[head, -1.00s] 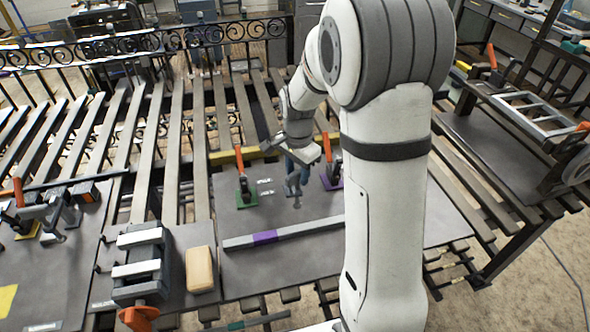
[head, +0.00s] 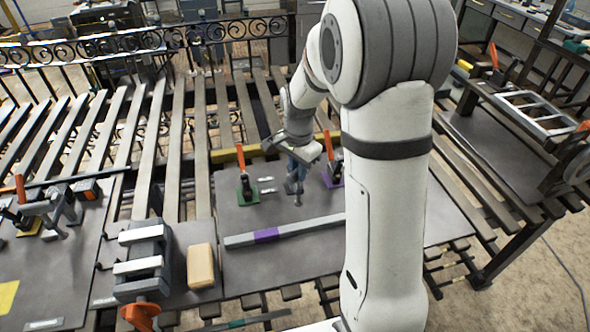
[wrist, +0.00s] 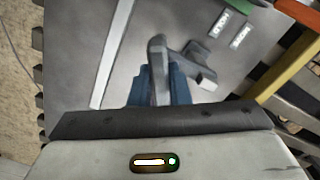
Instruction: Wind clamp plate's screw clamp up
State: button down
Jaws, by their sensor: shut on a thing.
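The clamp plate (head: 238,218) is a dark grey sheet lying on the slatted bench, in the middle of the head view. Its grey screw clamp (head: 297,199) stands between a green-based and a purple-based toggle clamp. My gripper (head: 295,176) is over the screw clamp, pointing down. In the wrist view the blue fingers of my gripper (wrist: 158,92) are shut on a grey bar-shaped part of the screw clamp (wrist: 158,62). Another grey arm of the clamp extends to the right there. The lower screw end is mostly hidden, so its height is unclear.
The green-based toggle clamp (head: 246,189) and the purple-based one (head: 334,172) have raised orange handles close by. A grey bar with a purple band (head: 266,235) lies in front. A yellow bar (head: 235,154) lies behind. A vise (head: 143,265) and tan block (head: 200,266) are left.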

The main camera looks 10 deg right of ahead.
jog(key=shift+w+d, duration=0.1)
jog(key=n+b, duration=0.1)
jog(key=n, duration=0.3)
jog(key=shift+b, duration=0.35)
jog(key=n+b, duration=0.1)
jog(key=n, duration=0.3)
jog(key=shift+d+r+n, duration=0.1)
jog(key=shift+n, duration=0.2)
jog(key=n+b, duration=0.1)
jog(key=n, duration=0.2)
jog(key=shift+n, duration=0.3)
jog(key=n+b, duration=0.1)
jog(key=n, duration=0.3)
jog(key=shift+n, duration=0.3)
jog(key=n, duration=0.3)
jog(key=shift+n+b, duration=0.3)
jog(key=shift+b, duration=0.1)
jog(key=n, duration=0.4)
jog(key=shift+b, duration=0.3)
jog(key=n, duration=0.5)
jog(key=shift+n+b, duration=0.4)
jog(key=shift+n, duration=1.6)
